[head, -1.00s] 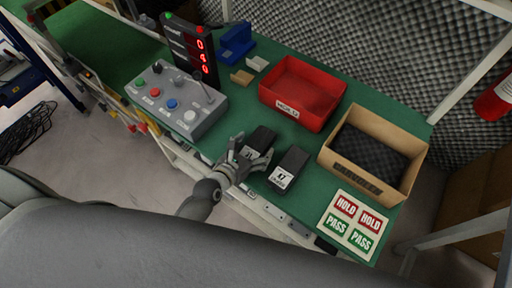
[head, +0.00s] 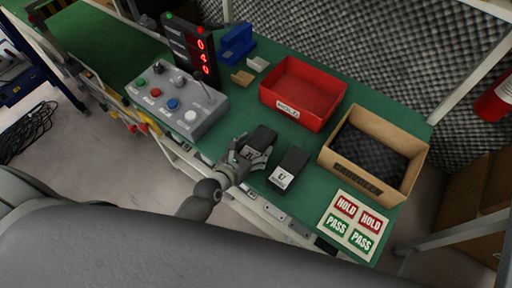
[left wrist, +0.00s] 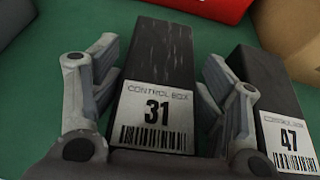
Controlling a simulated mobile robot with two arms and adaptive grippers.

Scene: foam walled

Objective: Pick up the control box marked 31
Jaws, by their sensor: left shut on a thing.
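The control box marked 31 (left wrist: 160,60) is black with a white label and barcode. It is between the two fingers of my left gripper (left wrist: 155,100), which is shut on it. In the head view the same box (head: 262,138) is at the front edge of the green bench, partly covered by my left gripper (head: 248,158). A second black box marked 47 (left wrist: 272,85) stands close to its right; it also shows in the head view (head: 289,171). I cannot tell whether box 31 touches the bench. My right gripper is not in view.
A red bin (head: 300,118) is behind the boxes. A cardboard box with dark foam (head: 408,187) is at right, near a HOLD/PASS sheet (head: 352,224). A grey button panel (head: 205,122) and a red-digit display (head: 180,50) are at left.

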